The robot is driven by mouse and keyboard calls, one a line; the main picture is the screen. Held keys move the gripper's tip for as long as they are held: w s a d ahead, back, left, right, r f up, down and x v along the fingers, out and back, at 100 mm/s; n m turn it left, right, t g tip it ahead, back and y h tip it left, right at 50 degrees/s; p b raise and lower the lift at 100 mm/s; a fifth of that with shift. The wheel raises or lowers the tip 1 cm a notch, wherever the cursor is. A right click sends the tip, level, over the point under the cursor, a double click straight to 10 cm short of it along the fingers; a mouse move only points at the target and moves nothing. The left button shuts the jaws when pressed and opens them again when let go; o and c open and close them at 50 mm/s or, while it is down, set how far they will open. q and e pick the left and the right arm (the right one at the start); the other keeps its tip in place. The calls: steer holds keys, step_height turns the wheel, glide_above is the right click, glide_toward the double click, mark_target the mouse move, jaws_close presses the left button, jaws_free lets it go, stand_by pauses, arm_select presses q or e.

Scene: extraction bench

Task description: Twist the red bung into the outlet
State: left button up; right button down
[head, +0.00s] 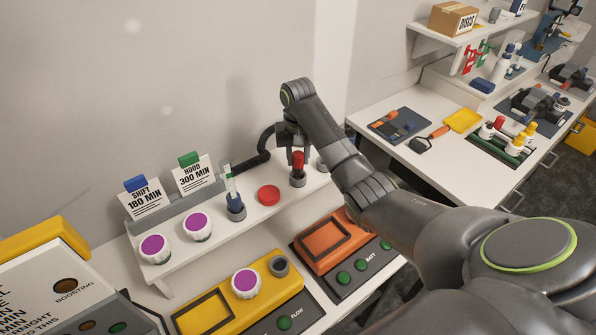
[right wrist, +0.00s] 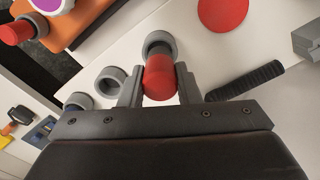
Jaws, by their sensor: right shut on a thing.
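The red bung (head: 297,160) stands upright at the mouth of a grey ring-shaped outlet (head: 297,181) on the white shelf. My right gripper (head: 296,154) is shut on the bung from above. In the right wrist view the bung (right wrist: 160,77) sits between the two grey fingers, and its far end meets the grey outlet ring (right wrist: 159,43). How deep the bung sits in the ring is hidden. My left gripper is not in view.
A red disc (head: 268,194) and a tube in a blue-grey holder (head: 236,211) stand left of the outlet. A black hose (head: 262,150) curves behind. Purple-topped white canisters (head: 198,227) stand further left. An orange unit (head: 330,240) lies below the shelf (head: 258,222).

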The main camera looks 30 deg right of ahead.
steer(key=shift+r, duration=1.3)
